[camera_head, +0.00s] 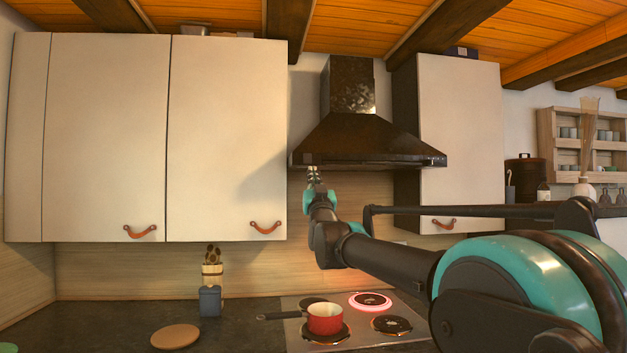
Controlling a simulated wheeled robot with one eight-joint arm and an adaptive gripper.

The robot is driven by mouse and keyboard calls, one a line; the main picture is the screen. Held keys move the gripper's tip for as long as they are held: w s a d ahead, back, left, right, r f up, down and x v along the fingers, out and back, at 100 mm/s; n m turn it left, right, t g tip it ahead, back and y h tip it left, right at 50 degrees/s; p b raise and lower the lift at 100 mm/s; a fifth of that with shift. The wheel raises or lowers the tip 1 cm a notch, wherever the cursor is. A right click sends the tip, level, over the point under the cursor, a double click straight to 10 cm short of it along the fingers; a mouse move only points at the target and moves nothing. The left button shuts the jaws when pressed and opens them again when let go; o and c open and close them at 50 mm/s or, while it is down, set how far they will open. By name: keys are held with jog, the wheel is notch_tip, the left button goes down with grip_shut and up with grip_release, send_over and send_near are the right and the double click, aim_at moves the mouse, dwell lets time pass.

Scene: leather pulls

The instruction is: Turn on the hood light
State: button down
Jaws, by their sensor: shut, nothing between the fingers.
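The dark range hood (352,139) hangs on the wall above the stove, between the white cabinets. Its front lower edge runs along the bottom, with small controls too small to make out. My gripper (313,172) is at the left part of this lower edge, close to it; I cannot tell whether it touches. The fingers are small in view and are shut with nothing between them. I see no clear glow from a hood light; the hood's underside is hidden from this angle.
Below is a cooktop (300,334) with one glowing red burner (370,301) and a red pan (325,318). White cabinets (226,130) with leather pulls flank the hood.

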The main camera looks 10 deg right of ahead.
aim_at(307, 159)
jog(key=x, duration=0.2)
jog(key=f+x, duration=0.1)
jog(key=x, duration=0.2)
jog(key=w+x, duration=0.1)
jog(key=x, duration=0.2)
jog(key=shift+f, duration=0.3)
jog(key=shift+w+f, duration=0.1)
jog(key=shift+w, duration=0.5)
